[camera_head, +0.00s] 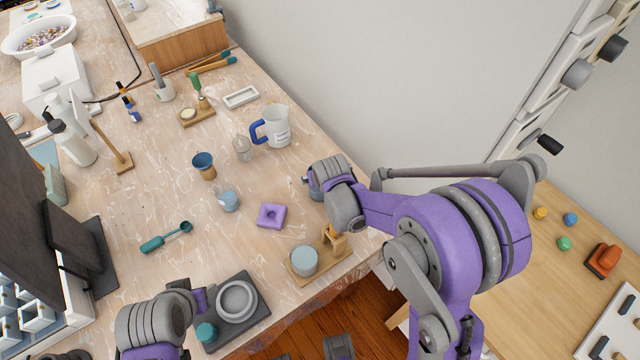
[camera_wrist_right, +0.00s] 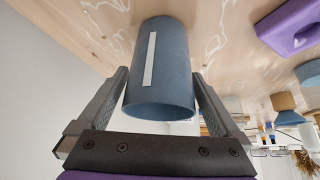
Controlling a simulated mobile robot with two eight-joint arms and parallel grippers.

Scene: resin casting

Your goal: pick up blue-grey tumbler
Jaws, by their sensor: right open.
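The blue-grey tumbler (camera_wrist_right: 160,70) fills the middle of the right wrist view, a plain cylinder with a white stripe down its side and its open rim toward the gripper's base. My right gripper (camera_wrist_right: 161,105) is open, one finger on each side of the tumbler; whether either finger touches it I cannot tell. In the head view my right gripper (camera_head: 322,178) hangs over the table's right part, and I cannot make out the tumbler there.
A purple mould (camera_head: 271,215) lies left of my right gripper. A white pitcher (camera_head: 277,127) with a blue handle stands behind it. A pale blue jar (camera_head: 304,260) on a wooden stand is nearer the front edge.

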